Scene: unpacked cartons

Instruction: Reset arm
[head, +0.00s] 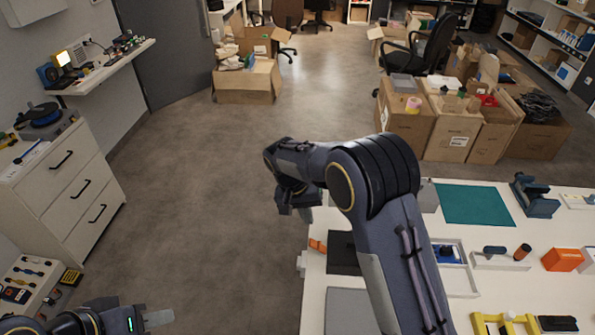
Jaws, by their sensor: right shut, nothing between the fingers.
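My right arm comes in from the bottom right over the white table and bends down at its front end. My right gripper (304,213) hangs over the grey floor just off the table's left edge. It is shut with nothing in it, and is partly hidden by its own wrist. My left gripper (160,318) is low at the bottom left, pointing right over the bare floor.
The white table (315,292) at right bears a green mat (474,204), an orange box (562,259) and tools. A white drawer cabinet (70,190) stands at left. Open cartons (404,128) and an office chair (432,48) stand behind. The middle floor is clear.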

